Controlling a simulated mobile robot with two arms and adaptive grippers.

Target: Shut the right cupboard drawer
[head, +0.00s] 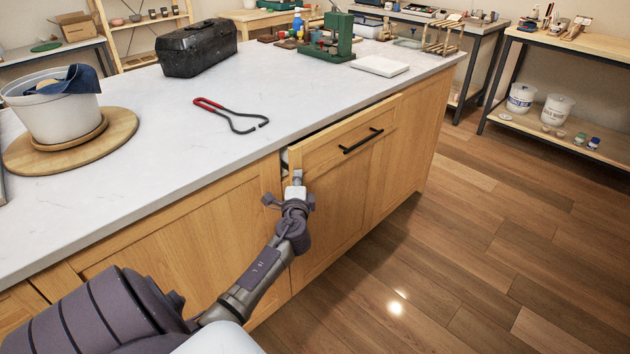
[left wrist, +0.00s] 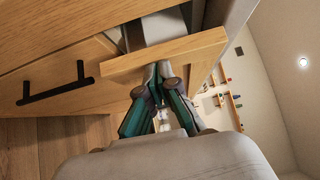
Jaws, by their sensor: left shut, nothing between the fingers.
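The right cupboard drawer (head: 330,142) is in the side of the white-topped island and has a wooden front with a black bar handle (head: 362,141). It stands slightly open, with a dark gap behind its top edge. My left gripper (head: 297,178) is at the left end of the drawer front, away from the handle. In the left wrist view its fingertips (left wrist: 157,70) are together and empty, close against a wooden drawer front (left wrist: 190,50) with an open gap behind it. I cannot tell whether they touch it. My right gripper is not in view.
The island's worktop (head: 290,90) overhangs the drawer. On it are a red-handled tool (head: 228,112), a black toolbox (head: 197,48) and a white pot (head: 58,110) on a round board. The wooden floor (head: 450,250) to the right is clear.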

